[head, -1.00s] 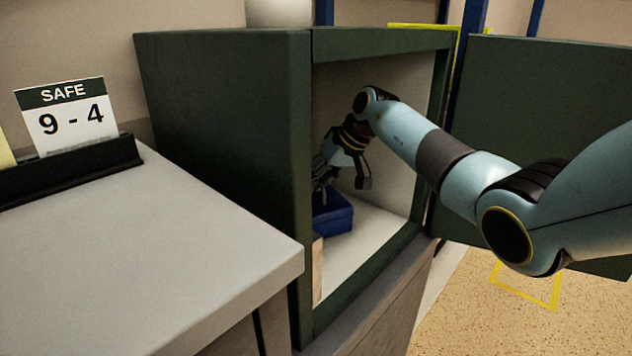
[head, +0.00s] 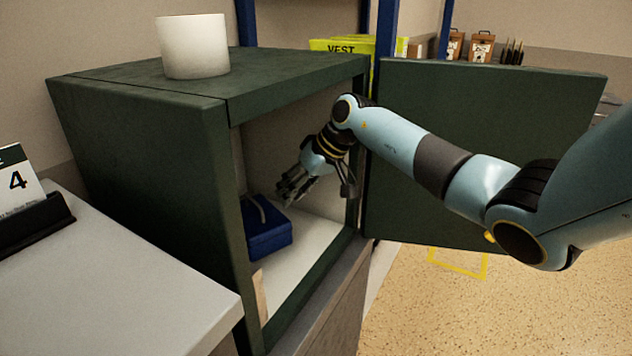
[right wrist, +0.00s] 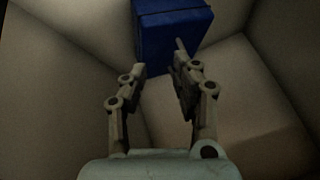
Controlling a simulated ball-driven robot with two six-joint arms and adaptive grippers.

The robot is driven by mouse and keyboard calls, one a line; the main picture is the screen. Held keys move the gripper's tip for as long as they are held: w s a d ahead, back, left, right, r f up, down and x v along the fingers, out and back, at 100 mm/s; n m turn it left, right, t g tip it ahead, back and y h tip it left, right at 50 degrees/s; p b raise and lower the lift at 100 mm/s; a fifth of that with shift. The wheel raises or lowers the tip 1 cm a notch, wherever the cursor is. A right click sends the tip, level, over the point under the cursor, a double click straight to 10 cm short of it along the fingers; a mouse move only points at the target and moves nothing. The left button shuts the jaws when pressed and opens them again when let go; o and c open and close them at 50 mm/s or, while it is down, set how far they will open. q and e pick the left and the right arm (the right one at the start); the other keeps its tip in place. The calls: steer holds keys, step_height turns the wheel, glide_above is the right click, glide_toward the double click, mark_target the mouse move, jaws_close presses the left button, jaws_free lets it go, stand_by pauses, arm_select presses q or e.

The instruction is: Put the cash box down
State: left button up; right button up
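The blue cash box (head: 268,240) rests on the pale floor of the open green safe (head: 215,150). A light handle strip shows on its top. My right gripper (head: 316,190) is inside the safe, above and to the right of the box, with its fingers spread and nothing between them. In the right wrist view the gripper (right wrist: 160,66) is open, and the blue box (right wrist: 172,32) lies beyond its fingertips. One fingertip overlaps the box in that view; I cannot tell whether they touch. My left gripper is not in view.
The safe door (head: 480,150) stands open to the right, behind my right arm. A white cylinder (head: 193,47) stands on the safe. A grey counter (head: 110,275) with a sign (head: 18,182) is at left. A small tan object (head: 260,293) is at the safe's front left.

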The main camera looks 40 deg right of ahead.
steer(key=s+d, duration=0.1)
steer(key=s, duration=0.1)
steer(key=s+d, duration=0.1)
steer(key=s, duration=0.1)
steer(key=shift+s+d+p, duration=0.1)
steer(key=shift+d+p, duration=0.25)
